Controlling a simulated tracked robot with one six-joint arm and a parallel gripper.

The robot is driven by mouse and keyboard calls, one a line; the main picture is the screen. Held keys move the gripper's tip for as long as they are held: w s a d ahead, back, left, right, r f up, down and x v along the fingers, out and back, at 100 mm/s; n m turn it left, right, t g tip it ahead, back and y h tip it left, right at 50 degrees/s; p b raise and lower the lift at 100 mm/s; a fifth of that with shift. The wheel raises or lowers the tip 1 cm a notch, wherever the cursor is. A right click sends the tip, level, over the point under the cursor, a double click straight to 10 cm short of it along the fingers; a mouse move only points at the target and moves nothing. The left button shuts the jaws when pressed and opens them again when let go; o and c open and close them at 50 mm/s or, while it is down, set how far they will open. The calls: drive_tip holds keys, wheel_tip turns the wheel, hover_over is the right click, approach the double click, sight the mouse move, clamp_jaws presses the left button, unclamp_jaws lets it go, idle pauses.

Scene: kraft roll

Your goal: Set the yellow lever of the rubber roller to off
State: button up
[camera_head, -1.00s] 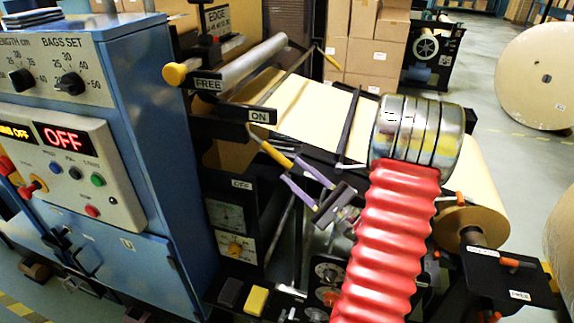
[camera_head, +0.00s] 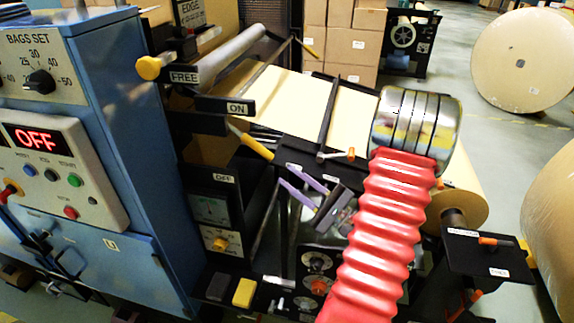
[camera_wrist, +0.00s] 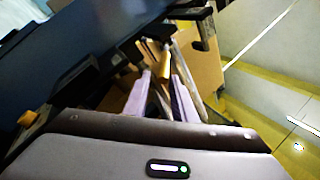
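The rubber roller's yellow lever (camera_head: 252,145) slants down to the right from the machine's side, just below the ON label (camera_head: 237,108). The OFF label (camera_head: 224,178) is lower down. My gripper (camera_head: 285,174) has two purple fingers, spread apart and empty, a little below and right of the lever's tip in the head view. In the wrist view the open fingers (camera_wrist: 161,80) point at a yellow bar, probably the lever (camera_wrist: 158,70), which shows between and beyond them. Contact cannot be told. The lever's pivot is partly hidden behind black brackets.
A roller with a yellow knob (camera_head: 150,67) and a FREE label (camera_head: 184,77) is above the lever. A blue cabinet (camera_head: 130,150) with a lit OFF display stands left. The kraft web (camera_head: 300,105) and a black cross bar (camera_head: 329,115) lie behind my arm.

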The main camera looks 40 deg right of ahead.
drive_tip(key=w+a+n+g+y, duration=0.1)
drive_tip(key=a+n+g+y, duration=0.1)
drive_tip(key=a, duration=0.2)
drive_tip(key=w+a+r+n+g+y, duration=0.1)
drive_tip(key=a+g+y, duration=0.1)
drive_tip(key=a, duration=0.2)
drive_tip(key=a+r+n+g+y, duration=0.1)
drive_tip(key=a+n+g+y, duration=0.1)
drive_tip(key=a+y, duration=0.1)
drive_tip(key=shift+w+a+n, duration=0.3)
drive_tip(key=shift+w+a, duration=0.1)
drive_tip(key=shift+a, duration=0.2)
clamp_jaws()
drive_tip(key=s+a+f+n+g+h, duration=0.1)
drive_tip(key=s+a+n+g+h, duration=0.1)
drive_tip(key=s+a+n+g, duration=0.4)
drive_tip(key=s+a+f+n+g+h, duration=0.15)
drive_tip(key=a+g, duration=0.25)
drive_tip(key=a, duration=0.4)
drive_tip(key=s+a+f+n+g+h, duration=0.1)
drive_tip(key=s+a+n+g, duration=0.35)
drive_tip(key=a, duration=0.25)
drive_tip(key=d+r+n+t+h, duration=0.3)
drive_tip(key=r+n+h, duration=0.3)
drive_tip(key=h, duration=0.2)
drive_tip(key=shift+w+d+r+t, duration=0.3)
drive_tip(key=shift+w+r+t, duration=0.1)
drive_tip(key=shift+t, duration=0.25)
drive_tip(key=shift+f, duration=0.1)
